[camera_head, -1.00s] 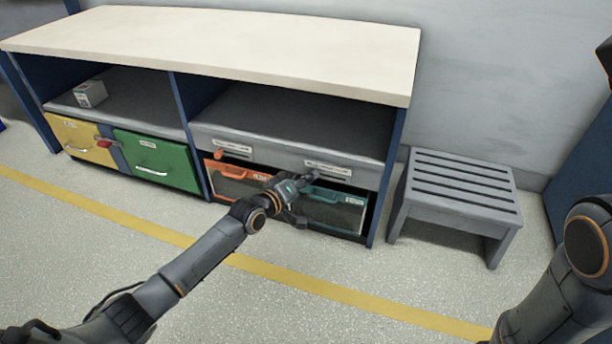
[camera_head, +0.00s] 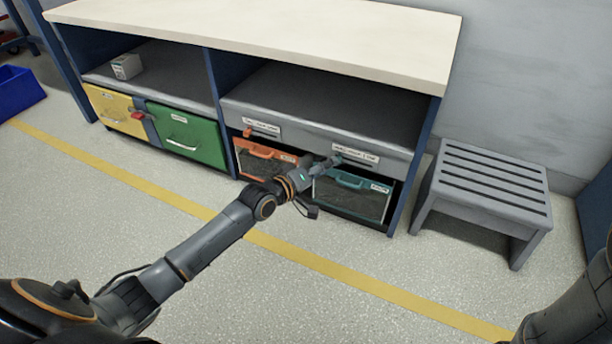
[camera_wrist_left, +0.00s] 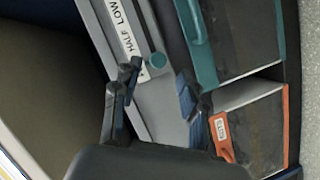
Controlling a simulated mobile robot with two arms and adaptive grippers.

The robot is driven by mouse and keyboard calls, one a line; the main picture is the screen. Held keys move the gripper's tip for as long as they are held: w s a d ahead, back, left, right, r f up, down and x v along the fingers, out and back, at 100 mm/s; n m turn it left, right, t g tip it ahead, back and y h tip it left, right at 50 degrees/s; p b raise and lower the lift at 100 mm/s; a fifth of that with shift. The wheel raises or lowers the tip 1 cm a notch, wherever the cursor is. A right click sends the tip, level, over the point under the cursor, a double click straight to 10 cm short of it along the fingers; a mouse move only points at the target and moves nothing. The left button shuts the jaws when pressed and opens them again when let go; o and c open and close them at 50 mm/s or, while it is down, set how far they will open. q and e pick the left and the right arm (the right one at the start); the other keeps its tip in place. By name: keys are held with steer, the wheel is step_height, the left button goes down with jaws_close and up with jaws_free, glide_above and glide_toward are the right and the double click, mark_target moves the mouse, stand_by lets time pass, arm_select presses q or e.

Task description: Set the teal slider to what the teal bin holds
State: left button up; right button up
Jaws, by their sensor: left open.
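The teal slider's knob (camera_wrist_left: 158,60) sits at the lower end of a white label strip in the left wrist view; the words HALF and LOW show there. In the head view the label (camera_head: 358,153) is on the grey panel above the teal bin (camera_head: 374,206), which also shows in the wrist view (camera_wrist_left: 207,66). The bin's front is dark; I cannot make out its contents. My left gripper (camera_head: 326,165) is open at the panel, its fingertips (camera_wrist_left: 158,82) on either side of the knob in the picture; contact is unclear. My right gripper is out of view.
An orange bin (camera_head: 265,153) and its orange slider (camera_head: 248,132) are left of the teal ones. Farther left are green (camera_head: 186,140) and yellow (camera_head: 117,112) bins. A grey step stool (camera_head: 490,185) stands right of the bench. Floor in front is clear.

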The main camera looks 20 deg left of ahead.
arm_select(q)
steer(key=v, duration=0.8)
steer(key=shift+s+a, duration=0.1)
